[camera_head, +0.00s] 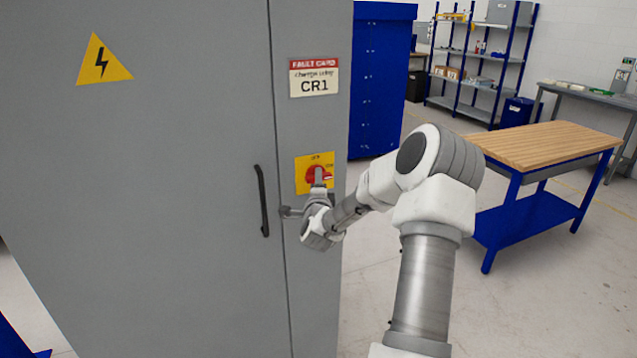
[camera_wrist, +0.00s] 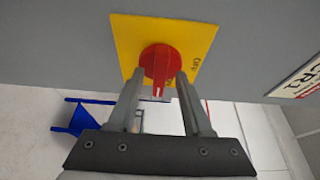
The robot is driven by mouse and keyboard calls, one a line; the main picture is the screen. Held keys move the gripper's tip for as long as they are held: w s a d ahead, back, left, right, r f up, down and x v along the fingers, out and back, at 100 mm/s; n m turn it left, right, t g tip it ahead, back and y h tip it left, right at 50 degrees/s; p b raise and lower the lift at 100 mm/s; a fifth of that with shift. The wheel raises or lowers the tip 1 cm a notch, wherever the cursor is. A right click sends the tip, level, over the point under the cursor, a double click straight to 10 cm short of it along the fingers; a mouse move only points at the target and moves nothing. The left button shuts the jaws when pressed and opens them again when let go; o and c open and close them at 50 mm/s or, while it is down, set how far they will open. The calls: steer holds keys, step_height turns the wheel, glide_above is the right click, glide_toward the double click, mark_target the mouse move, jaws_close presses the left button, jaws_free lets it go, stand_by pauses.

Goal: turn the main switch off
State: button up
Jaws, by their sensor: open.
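The main switch is a red rotary knob (camera_head: 314,174) on a yellow plate (camera_head: 302,184), mounted on the right part of the grey cabinet's front. In the wrist view the red knob (camera_wrist: 159,62) sits on its yellow plate (camera_wrist: 124,40), with "OFF" lettering to its right. My gripper (camera_wrist: 160,76) is open, with one finger on each side of the knob's near part. I cannot tell whether the fingers touch it. In the head view my gripper (camera_head: 318,180) is at the switch and hides part of the knob and plate.
The grey cabinet (camera_head: 170,190) has a black door handle (camera_head: 262,200) left of the switch. A "CR1" fault card (camera_head: 314,77) is above the switch. A wooden-topped blue workbench (camera_head: 545,142) stands to the right, with open floor between.

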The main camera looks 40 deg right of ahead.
jaws_close()
steer(key=shift+f+b, duration=0.2)
steer(key=shift+b, duration=0.5)
steer(key=shift+s+d+f+n+t+y+b, duration=0.15)
steer(key=shift+n+t+y+b, duration=0.9)
steer(key=shift+n+b, duration=3.4)
steer(key=shift+w+d+f+n+t+y+b, duration=0.15)
steer(key=shift+n+t+y+b, duration=0.9)
steer(key=shift+n+b, duration=3.35)
steer(key=shift+s+d+f+n+t+y+b, duration=0.35)
steer(key=shift+n+t+b, duration=1.65)
steer(key=shift+b, duration=4.5)
steer(key=shift+w+a+r+n+g+y, duration=0.15)
steer(key=shift+r+n+g+y, duration=0.2)
steer(key=shift+n, duration=0.2)
jaws_free()
